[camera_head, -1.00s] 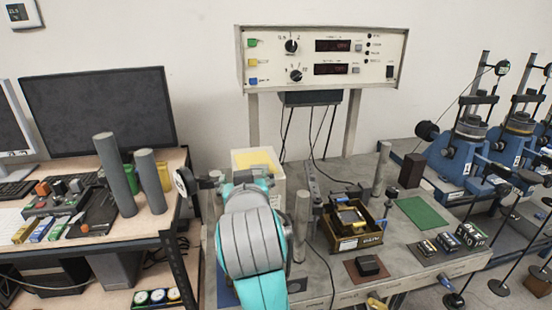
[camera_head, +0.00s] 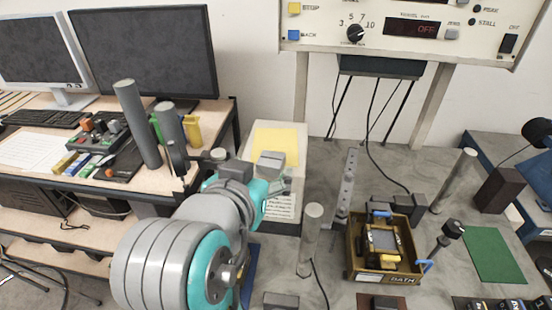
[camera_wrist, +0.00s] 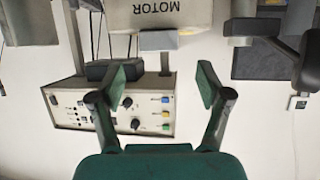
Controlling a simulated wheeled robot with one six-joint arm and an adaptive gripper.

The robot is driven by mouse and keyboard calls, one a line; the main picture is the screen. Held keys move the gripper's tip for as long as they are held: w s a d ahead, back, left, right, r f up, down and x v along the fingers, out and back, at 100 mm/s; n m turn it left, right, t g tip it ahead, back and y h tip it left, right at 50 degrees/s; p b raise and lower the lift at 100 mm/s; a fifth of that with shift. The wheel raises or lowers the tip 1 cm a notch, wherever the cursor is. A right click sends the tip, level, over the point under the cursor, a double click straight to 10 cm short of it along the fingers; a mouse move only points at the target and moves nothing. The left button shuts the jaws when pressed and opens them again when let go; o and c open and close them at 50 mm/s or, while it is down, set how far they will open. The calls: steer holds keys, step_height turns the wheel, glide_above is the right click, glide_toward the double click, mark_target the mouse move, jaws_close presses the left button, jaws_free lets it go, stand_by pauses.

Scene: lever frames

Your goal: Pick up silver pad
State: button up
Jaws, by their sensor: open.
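I cannot pick out the silver pad with certainty. A grey flat-topped piece in a yellow frame (camera_head: 384,241) lies inside the brown tray marked BATH (camera_head: 375,275), at the right of the head view. My gripper (camera_wrist: 160,86) is open in the wrist view, with nothing between its two green-padded fingers. In the head view my arm reaches over the left part of the grey bench, left of the tray and apart from it. My gripper is partly hidden there by the arm. The wrist view is upside down and faces the control panel (camera_wrist: 105,114).
A white box with a yellow top (camera_head: 277,146) stands by my arm. Upright grey posts (camera_head: 311,240) and (camera_head: 453,181) flank the tray. A perforated bar (camera_head: 345,187) stands behind it.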

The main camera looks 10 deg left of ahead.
mark_target(272, 157)
steer(key=shift+x, duration=3.6)
steer(key=c, duration=1.4)
steer(key=shift+r, duration=0.1)
jaws_close()
steer(key=shift+d+r, duration=0.1)
steer(key=shift+r, duration=0.05)
